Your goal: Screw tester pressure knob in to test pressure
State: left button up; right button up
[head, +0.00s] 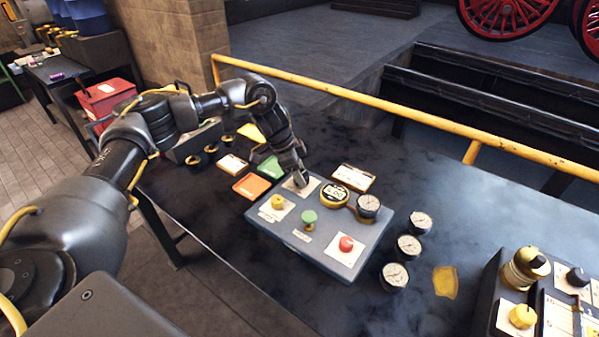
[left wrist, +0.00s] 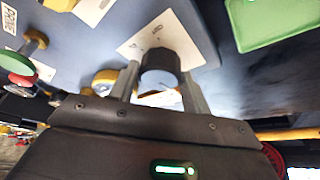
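The tester (head: 290,238) is a blue-grey box on the dark table, with yellow, green and red knobs, a yellow-ringed display (head: 334,194) and a round gauge (head: 368,205) on top. My left gripper (head: 302,181) reaches down to the tester's far left corner, over a white label plate. In the left wrist view, the black pressure knob (left wrist: 160,67) stands on this plate (left wrist: 150,42) between the two fingers of my left gripper (left wrist: 161,82). The fingertips appear to touch its sides. The gripper hides this knob in the head view. My right gripper is not in view.
Three loose gauges (head: 408,247) stand right of the tester. A green tray (head: 268,168) and an orange tray (head: 251,186) lie to its left. Another fixture (head: 490,300) is at the right. A yellow rail (head: 400,115) runs behind the table.

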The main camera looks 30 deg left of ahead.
pick_arm(q)
jog(key=o, duration=0.3)
jog(key=b+v, duration=0.1)
jog(key=v, duration=1)
jog(key=shift+f, duration=0.1)
